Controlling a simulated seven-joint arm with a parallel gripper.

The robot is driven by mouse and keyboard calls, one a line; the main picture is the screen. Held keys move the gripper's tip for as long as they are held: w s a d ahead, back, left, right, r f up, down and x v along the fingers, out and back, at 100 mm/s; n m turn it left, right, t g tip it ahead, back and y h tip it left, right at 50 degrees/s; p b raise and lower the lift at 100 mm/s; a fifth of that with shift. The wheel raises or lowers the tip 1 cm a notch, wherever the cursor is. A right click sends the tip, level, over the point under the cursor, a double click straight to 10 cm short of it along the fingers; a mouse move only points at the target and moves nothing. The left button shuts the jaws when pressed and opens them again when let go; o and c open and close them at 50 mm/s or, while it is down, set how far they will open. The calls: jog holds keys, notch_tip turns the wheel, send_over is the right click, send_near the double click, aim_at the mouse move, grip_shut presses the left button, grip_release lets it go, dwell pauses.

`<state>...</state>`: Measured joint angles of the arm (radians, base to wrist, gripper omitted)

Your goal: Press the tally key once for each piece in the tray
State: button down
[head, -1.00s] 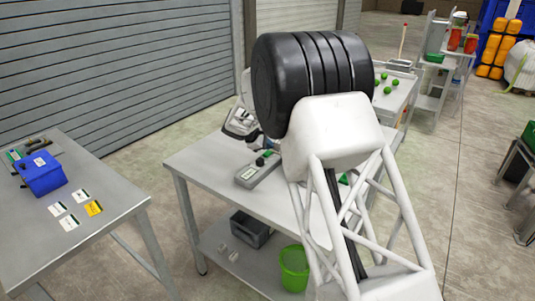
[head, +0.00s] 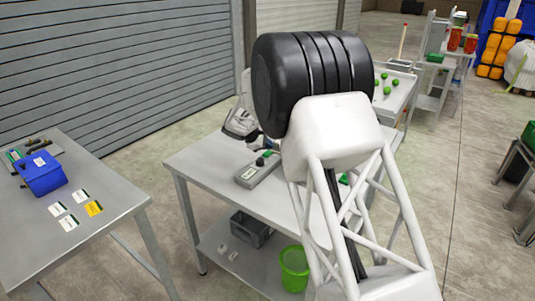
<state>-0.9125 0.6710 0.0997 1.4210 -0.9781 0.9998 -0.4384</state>
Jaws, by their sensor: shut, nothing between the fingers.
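A long grey box with a pale label, a black knob and a green part, likely the tally device (head: 257,170), lies on the middle table. Its small parts are too small to make out the key for certain. A pale tray (head: 405,92) with several round green pieces (head: 386,87) stands behind my arm at the right; my arm hides part of it. My own big black joint and white arm fill the middle of the view. My gripper cannot be made out; the arm blocks the view beyond the device. A dark and pale shape just behind the device is unclear.
The grey middle table (head: 205,160) has clear room at its left. A grey and white machine (head: 240,122) stands at its back. A dark bin (head: 250,228) and a green bucket (head: 293,268) are below. The left table (head: 112,190) holds a blue box (head: 40,174) and cards.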

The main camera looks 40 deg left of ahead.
aim_at(268, 153)
jog(key=shift+f, duration=0.9)
dwell(1.9)
jog(key=shift+r, duration=0.9)
jog(key=shift+r, duration=0.15)
jog(key=shift+r, duration=2.35)
dwell(1.2)
jog(key=shift+r, duration=1.9)
